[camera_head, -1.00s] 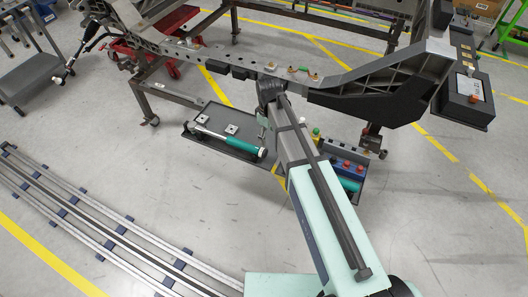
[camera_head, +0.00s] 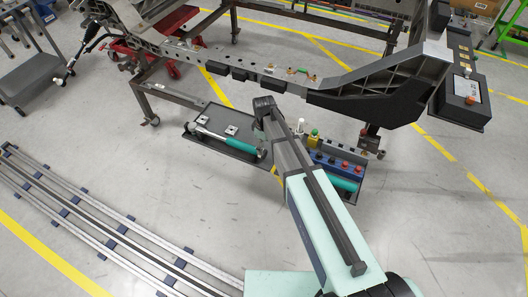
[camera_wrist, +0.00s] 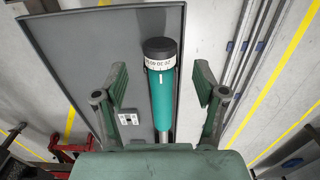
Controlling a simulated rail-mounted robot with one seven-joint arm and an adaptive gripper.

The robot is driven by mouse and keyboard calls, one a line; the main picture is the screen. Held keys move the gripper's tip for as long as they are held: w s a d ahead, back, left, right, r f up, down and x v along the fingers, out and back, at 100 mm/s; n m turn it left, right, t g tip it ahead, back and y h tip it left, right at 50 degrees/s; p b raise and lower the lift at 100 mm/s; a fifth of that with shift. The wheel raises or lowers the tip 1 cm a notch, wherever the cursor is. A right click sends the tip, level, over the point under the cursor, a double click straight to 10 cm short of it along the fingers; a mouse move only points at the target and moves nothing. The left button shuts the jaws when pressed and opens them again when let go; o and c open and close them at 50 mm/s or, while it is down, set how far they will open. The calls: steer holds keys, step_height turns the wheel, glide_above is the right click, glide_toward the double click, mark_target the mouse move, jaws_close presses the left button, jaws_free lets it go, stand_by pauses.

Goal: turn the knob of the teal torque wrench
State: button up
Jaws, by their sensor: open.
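The teal torque wrench (camera_head: 222,140) lies on a dark grey tray (camera_head: 202,108) in the head view, its teal handle towards my arm. In the wrist view the wrench handle (camera_wrist: 162,98) runs up the middle and ends in a black knob (camera_wrist: 160,47) with a white numbered scale ring below it. My gripper (camera_wrist: 160,93) is open, with one green finger on each side of the handle and a gap on both sides. The knob shows beyond the fingertips in the picture. I cannot tell the height of the fingers above the tray. The head view hides my gripper behind the arm.
A blue caddy (camera_head: 325,160) with red-topped parts and another teal item (camera_head: 341,183) stands right of my arm. The chassis frame (camera_head: 245,72) stretches above and behind. Open floor lies in front of the tray.

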steer(key=shift+f+p, duration=0.5)
steer(key=shift+f, duration=2.55)
steer(key=shift+c, duration=0.4)
steer(key=c, duration=1.1)
